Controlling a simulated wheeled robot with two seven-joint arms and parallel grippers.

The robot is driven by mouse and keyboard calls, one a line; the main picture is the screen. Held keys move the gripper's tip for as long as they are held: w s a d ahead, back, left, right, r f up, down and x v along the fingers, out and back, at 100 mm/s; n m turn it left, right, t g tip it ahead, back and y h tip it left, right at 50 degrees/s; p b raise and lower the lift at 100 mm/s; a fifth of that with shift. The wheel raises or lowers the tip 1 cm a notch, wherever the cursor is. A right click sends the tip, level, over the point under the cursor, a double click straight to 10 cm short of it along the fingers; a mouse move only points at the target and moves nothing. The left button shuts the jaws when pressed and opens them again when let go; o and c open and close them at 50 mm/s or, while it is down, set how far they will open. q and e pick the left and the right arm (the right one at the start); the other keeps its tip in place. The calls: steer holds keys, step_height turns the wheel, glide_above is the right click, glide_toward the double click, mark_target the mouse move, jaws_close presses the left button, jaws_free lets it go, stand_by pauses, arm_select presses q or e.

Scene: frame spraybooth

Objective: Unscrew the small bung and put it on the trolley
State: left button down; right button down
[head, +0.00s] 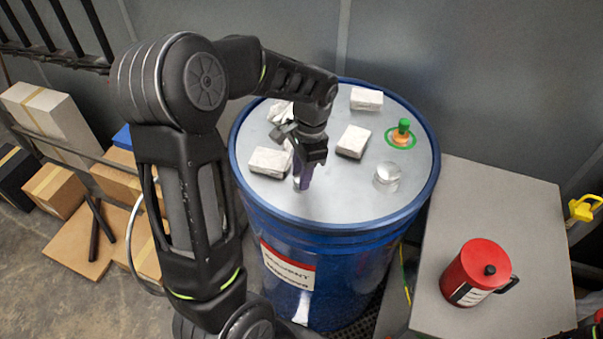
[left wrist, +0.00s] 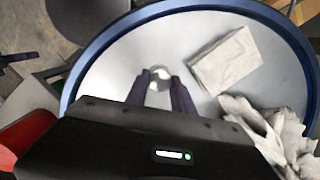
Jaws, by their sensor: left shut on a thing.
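The small bung (left wrist: 160,72) is a round silvery cap on the pale lid of the blue drum (head: 315,240). In the head view it is mostly hidden by my left gripper (head: 304,180), which reaches down to the lid near its front left. The left wrist view shows the two dark fingers (left wrist: 161,92) on either side of the bung, shut on it. I cannot tell whether its thread is still in the lid. A larger silver bung (head: 387,176) sits at the lid's right. The grey-topped trolley (head: 535,215) stands right of the drum. My right gripper is not in view.
White blocks (head: 353,141) and crumpled white cloths lie on the lid near my left gripper. A green and orange fitting (head: 402,132) stands at the lid's back right. A red can (head: 475,268) stands on the trolley, with bare top behind it. Boxes (head: 50,115) stand at left.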

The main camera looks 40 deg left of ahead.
arm_select(q)
steer(key=shift+n, duration=1.1)
steer(key=n, duration=0.4)
steer(key=shift+a+h, duration=0.1)
steer(key=shift+h, duration=0.2)
steer(key=shift+n, duration=0.3)
steer(key=n, duration=0.4)
steer(key=shift+h, duration=0.3)
steer(key=shift+n, duration=0.8)
steer(key=shift+r, duration=0.2)
